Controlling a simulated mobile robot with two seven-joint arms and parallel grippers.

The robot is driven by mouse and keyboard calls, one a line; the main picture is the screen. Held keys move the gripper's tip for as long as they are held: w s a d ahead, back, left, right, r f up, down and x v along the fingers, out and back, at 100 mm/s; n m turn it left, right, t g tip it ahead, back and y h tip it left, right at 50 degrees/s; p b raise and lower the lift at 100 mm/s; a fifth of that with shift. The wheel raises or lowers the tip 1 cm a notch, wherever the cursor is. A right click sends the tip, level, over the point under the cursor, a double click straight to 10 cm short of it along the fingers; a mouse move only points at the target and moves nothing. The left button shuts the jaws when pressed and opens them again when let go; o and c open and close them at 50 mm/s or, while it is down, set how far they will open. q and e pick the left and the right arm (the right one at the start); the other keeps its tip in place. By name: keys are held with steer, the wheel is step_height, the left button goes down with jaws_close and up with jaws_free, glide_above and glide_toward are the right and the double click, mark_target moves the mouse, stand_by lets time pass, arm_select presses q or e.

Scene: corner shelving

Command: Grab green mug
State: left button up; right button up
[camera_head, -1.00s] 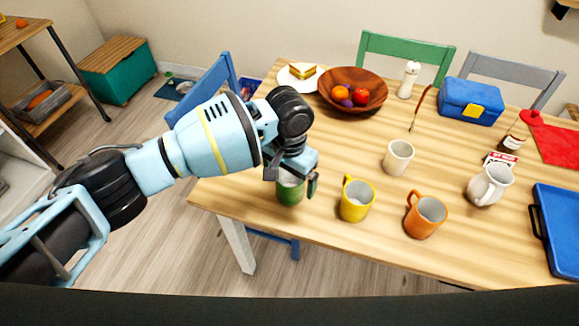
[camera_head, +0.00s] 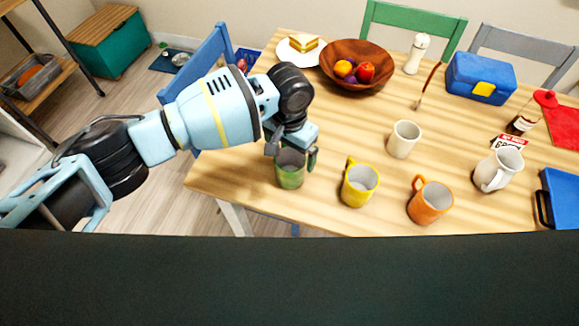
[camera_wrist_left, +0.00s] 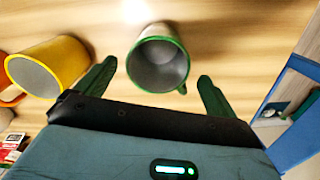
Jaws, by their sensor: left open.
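The green mug (camera_head: 290,172) stands upright on the wooden table near its left front edge. My left gripper (camera_head: 292,150) is open above and behind it, with its fingers close to the mug's rim and partly hiding it. In the left wrist view, the green mug (camera_wrist_left: 159,62) has its open grey inside facing the camera. It lies between and just beyond the two spread fingers of the gripper (camera_wrist_left: 153,82), with the handle toward the right finger. I cannot tell whether a finger touches it. My right gripper is not in view.
A yellow mug (camera_head: 360,184) stands just right of the green mug, then an orange mug (camera_head: 430,201). A white mug (camera_head: 403,139) and white pitcher (camera_head: 498,168) stand farther right. A wooden fruit bowl (camera_head: 356,67) is behind. A blue chair (camera_head: 213,62) stands left.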

mark_target(291, 161)
arm_select(q)
steer(key=f, duration=0.5)
steer(key=shift+s, duration=0.3)
steer(key=shift+c, duration=0.2)
steer(key=shift+r, duration=0.1)
steer(key=c, duration=1.2)
steer(key=shift+d+r, duration=0.1)
steer(key=shift+r, duration=0.35)
steer(key=r, duration=0.3)
steer(key=shift+s+d, duration=0.15)
steer(key=shift+s, duration=0.05)
steer(key=s+d, duration=0.3)
steer(key=s, duration=0.1)
steer(key=s+d, duration=0.3)
steer(key=s, duration=0.1)
steer(key=s+d+r, duration=0.1)
steer(key=s+d, duration=0.2)
steer(key=s, duration=0.1)
steer(key=shift+s+p, duration=0.25)
steer(key=shift+p, duration=0.1)
